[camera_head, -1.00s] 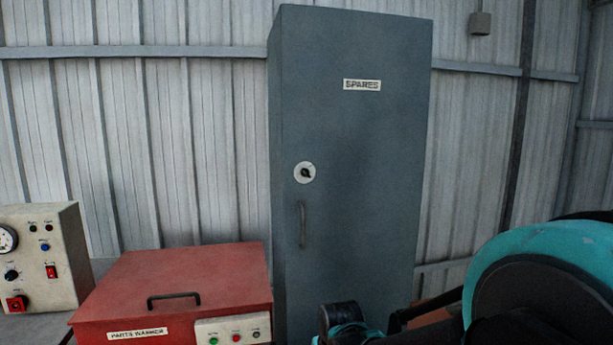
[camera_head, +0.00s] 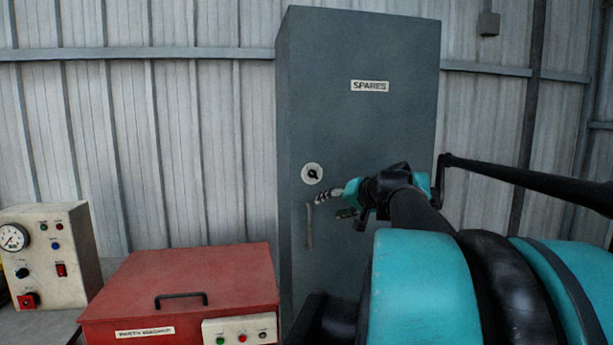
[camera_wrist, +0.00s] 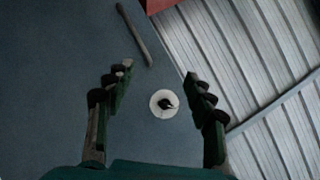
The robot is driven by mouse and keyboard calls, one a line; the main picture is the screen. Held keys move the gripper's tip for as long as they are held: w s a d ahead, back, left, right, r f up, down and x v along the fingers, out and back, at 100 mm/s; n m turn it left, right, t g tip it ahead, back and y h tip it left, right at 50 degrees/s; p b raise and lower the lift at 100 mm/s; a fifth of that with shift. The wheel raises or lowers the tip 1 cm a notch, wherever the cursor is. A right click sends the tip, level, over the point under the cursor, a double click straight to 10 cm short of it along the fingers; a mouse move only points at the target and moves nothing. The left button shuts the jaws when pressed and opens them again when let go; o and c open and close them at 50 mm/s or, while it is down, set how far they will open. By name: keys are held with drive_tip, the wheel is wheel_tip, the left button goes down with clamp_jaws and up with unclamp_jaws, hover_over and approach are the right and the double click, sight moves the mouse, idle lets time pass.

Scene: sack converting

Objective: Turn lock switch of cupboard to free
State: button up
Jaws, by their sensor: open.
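The lock switch (camera_head: 312,173) is a small black knob on a round white plate on the grey cupboard (camera_head: 390,130) labelled SPARES. In the wrist view the switch (camera_wrist: 164,104) appears between my two fingers, with cupboard door around it. My gripper (camera_head: 333,202) is open and empty, in front of the door, just right of and below the switch in the head view. In the wrist view the fingers of my gripper (camera_wrist: 157,75) are spread wide, apart from the switch. The door handle (camera_head: 309,227) is a vertical bar below the switch; it also shows in the wrist view (camera_wrist: 134,34).
A red parts washer (camera_head: 190,285) with a black lid handle stands left of the cupboard. A cream control box (camera_head: 50,255) with a gauge and buttons sits at the far left. A corrugated wall (camera_head: 190,150) stands behind.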

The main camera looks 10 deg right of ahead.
sight(315, 175)
drive_tip(key=d+r+m+t, duration=0.2)
drive_tip(key=d+r, duration=0.2)
drive_tip(key=r, duration=0.6)
drive_tip(key=shift+h, duration=0.4)
drive_tip(key=x, duration=1.2)
drive_tip(key=r+x, duration=0.1)
drive_tip(key=x, duration=0.5)
drive_tip(key=shift+w+d+r, duration=0.1)
drive_tip(key=shift+w+d, duration=0.1)
drive_tip(key=shift+c, duration=0.4)
drive_tip(key=c, duration=1.1)
drive_tip(key=shift+t, duration=0.3)
